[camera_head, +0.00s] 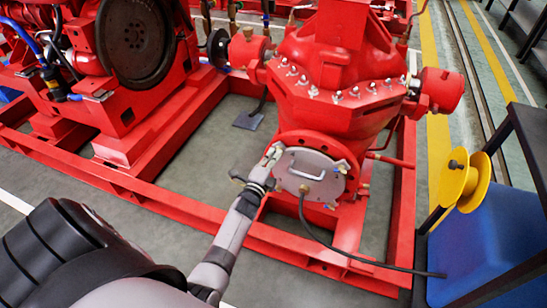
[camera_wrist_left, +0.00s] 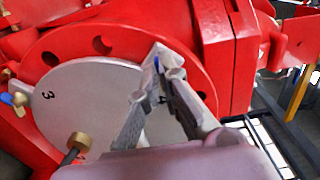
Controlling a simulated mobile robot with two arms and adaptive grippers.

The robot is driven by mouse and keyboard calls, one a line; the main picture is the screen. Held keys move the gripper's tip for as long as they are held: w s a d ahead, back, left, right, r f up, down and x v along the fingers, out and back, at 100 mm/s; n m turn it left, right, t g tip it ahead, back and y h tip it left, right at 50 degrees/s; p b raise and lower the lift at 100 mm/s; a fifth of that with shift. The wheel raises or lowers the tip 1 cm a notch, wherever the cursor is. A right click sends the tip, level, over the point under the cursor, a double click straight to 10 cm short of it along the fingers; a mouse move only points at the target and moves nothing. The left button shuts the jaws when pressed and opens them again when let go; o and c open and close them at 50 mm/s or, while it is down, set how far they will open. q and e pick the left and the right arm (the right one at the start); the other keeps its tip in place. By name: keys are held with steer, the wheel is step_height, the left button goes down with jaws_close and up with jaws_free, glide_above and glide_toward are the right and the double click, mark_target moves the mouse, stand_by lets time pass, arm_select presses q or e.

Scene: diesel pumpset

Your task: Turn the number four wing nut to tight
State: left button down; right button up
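The round grey cover plate (camera_head: 318,158) with a handle sits on a red flange low on the red pump casing. In the left wrist view the plate (camera_wrist_left: 75,75) carries a "3" beside a blue and brass wing nut (camera_wrist_left: 19,99). My left gripper (camera_head: 273,155) is at the plate's left edge. My right gripper is not in view.
A brass fitting (camera_head: 304,189) with a black hose (camera_head: 340,252) sticks out of the plate's lower part. Other wing nuts (camera_head: 342,167) are at its right edge. Red frame rails (camera_head: 340,262) surround the pump. A blue box (camera_head: 480,240) with a yellow reel (camera_head: 462,180) stands at right.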

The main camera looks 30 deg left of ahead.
arm_select(q)
steer(key=shift+f, duration=0.1)
steer(key=c, duration=1.8)
jaws_free()
steer(key=v, duration=1.2)
